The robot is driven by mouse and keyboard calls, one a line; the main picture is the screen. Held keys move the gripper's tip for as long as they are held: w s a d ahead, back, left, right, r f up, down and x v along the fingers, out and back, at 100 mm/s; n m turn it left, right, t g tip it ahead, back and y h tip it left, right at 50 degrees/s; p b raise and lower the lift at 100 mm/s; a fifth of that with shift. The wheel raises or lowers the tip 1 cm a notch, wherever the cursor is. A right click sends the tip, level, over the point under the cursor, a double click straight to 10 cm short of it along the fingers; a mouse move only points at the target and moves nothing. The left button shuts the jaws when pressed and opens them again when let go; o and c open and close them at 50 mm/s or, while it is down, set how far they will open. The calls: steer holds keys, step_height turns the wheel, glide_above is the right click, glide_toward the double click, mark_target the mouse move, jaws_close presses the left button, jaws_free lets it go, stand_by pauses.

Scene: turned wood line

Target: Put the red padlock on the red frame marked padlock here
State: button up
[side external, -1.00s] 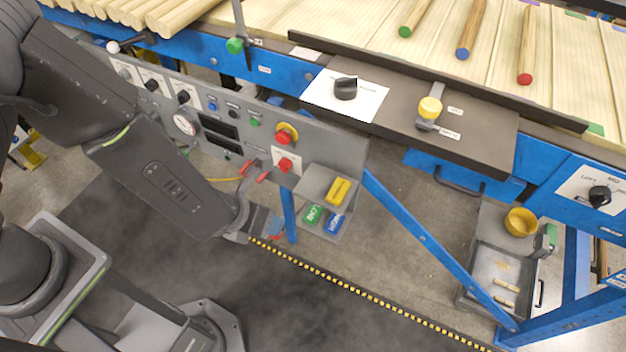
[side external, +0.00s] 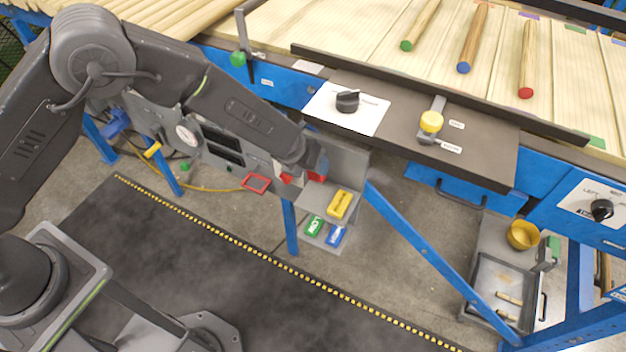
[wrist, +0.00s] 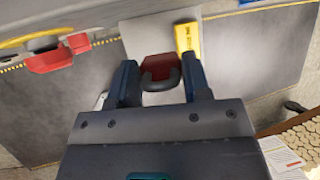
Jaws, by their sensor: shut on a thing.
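My gripper (side external: 312,168) is in front of the right end of the grey control panel, above the small shelf. In the wrist view, its two dark fingers (wrist: 160,84) are shut on the red padlock (wrist: 158,66), whose dark shackle faces the camera. In the side view only a small red part of the padlock (side external: 319,171) shows by the fingertips. A red outlined frame (side external: 256,184) stands out at the panel's lower edge, left of my gripper; no marking on it is readable. A red part (wrist: 50,60) at the wrist view's left may be this frame.
The grey shelf (side external: 314,195) below my gripper holds a yellow block (side external: 339,204), a green block (side external: 314,226) and a blue block (side external: 336,235). My arm hides part of the panel (side external: 345,160). A blue diagonal brace (side external: 420,238) stands to the right.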

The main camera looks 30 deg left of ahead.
mark_target(308, 177)
steer(key=shift+s+f, duration=0.1)
steer(key=shift+f, duration=0.85)
steer(key=shift+w+f, duration=0.15)
steer(key=shift+f, duration=1.05)
steer(key=shift+w+f, duration=0.1)
steer(key=shift+f, duration=1.05)
steer(key=o, duration=1)
steer(key=shift+c, duration=0.2)
steer(key=shift+f, duration=0.1)
steer(key=shift+f, duration=0.15)
steer(key=v, duration=1.4)
steer(key=shift+w+r, duration=0.25)
steer(key=shift+w, duration=0.1)
